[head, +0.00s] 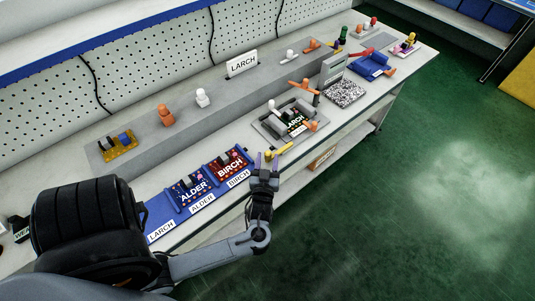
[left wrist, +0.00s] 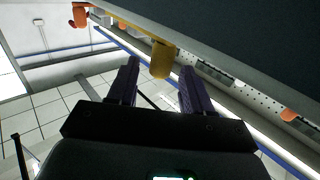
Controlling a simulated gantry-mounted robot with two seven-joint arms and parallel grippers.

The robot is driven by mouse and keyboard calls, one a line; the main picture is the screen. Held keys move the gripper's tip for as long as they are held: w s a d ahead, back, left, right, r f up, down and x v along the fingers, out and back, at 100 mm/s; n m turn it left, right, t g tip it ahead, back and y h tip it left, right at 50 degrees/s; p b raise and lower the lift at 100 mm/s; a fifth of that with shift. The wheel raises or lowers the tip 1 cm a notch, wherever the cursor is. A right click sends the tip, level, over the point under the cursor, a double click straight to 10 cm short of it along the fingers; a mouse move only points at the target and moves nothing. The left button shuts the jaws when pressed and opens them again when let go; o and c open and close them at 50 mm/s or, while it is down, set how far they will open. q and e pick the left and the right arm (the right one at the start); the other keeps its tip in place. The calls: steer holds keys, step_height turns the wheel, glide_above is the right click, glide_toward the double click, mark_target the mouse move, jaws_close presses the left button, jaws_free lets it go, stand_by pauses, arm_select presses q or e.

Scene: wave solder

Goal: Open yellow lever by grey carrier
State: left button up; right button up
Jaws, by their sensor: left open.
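The grey carrier (head: 270,128) lies on the bench and holds a dark board labelled LARCH (head: 294,120). The yellow lever (head: 284,149) sticks out at its near left corner. My left gripper (head: 265,160) is open, close to the lever's outer end at the bench front. In the left wrist view the yellow lever (left wrist: 162,60) hangs down between the two purple fingers (left wrist: 157,85), near their tips; whether they touch it I cannot tell. An orange lever (head: 310,126) is at the carrier's near right, and an orange piece (head: 301,85) is at its back. My right gripper is not in view.
Left of the carrier, a blue tray (head: 158,213) holds boards labelled ALDER (head: 193,192) and BIRCH (head: 229,168). A grey display stand (head: 333,68) and a speckled pad (head: 345,93) are to the right. A raised ledge with small figures runs behind.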

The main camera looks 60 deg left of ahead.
mark_target(279, 149)
arm_select(q)
steer(key=shift+x, duration=1.45)
steer(key=shift+c, duration=0.5)
jaws_close()
